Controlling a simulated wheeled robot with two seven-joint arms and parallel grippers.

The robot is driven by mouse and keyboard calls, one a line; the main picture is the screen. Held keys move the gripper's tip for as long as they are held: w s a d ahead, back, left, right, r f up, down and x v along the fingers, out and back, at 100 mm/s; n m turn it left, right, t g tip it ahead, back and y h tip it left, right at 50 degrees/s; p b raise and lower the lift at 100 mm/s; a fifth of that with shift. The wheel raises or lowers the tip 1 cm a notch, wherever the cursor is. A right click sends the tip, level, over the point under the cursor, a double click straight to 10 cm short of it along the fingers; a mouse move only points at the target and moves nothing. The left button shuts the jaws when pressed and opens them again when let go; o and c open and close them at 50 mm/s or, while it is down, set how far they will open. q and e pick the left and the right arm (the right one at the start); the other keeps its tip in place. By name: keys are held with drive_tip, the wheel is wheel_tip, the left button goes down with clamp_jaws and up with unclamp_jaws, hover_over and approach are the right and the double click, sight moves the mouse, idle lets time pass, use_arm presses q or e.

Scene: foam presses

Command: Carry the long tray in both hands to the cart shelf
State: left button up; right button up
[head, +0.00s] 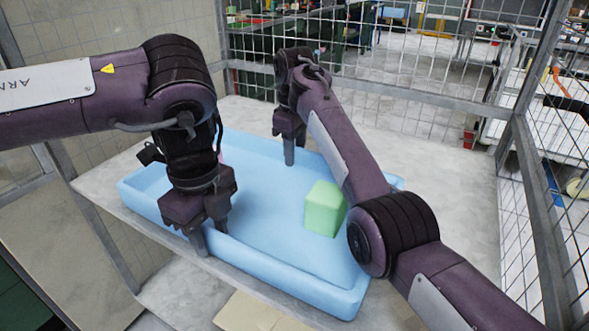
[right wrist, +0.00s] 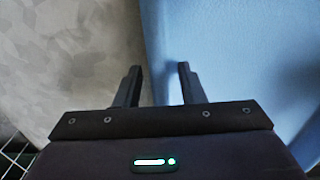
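The long light-blue tray (head: 262,262) lies flat on a grey surface in the head view. A green block (head: 325,208) stands inside it, right of the middle. My left gripper (head: 209,236) points down at the near long wall, its fingers apart on either side of the rim. My right gripper (head: 290,152) points down at the far wall; its fingers overlap in the head view. In the right wrist view the right gripper (right wrist: 159,75) is open, with the tray's rim (right wrist: 152,40) running between its fingers, apparently not gripped. My arms hide parts of the tray.
The grey surface (head: 440,170) is bare to the right and behind the tray. Wire mesh panels (head: 400,80) with metal posts stand at the back and right. A beige flat piece (head: 248,312) lies at the front. A pinkish thing behind my left gripper is mostly hidden.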

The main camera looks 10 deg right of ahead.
use_arm(q)
drive_tip(key=shift+r, duration=0.15)
use_arm(e)
drive_tip(key=shift+r, duration=0.25)
use_arm(q)
wheel_tip(320, 180, up, 12)
use_arm(e)
wheel_tip(320, 180, up, 7)
idle(0.3)
use_arm(q)
drive_tip(key=shift+f, duration=0.25)
use_arm(e)
drive_tip(key=shift+d, duration=0.1)
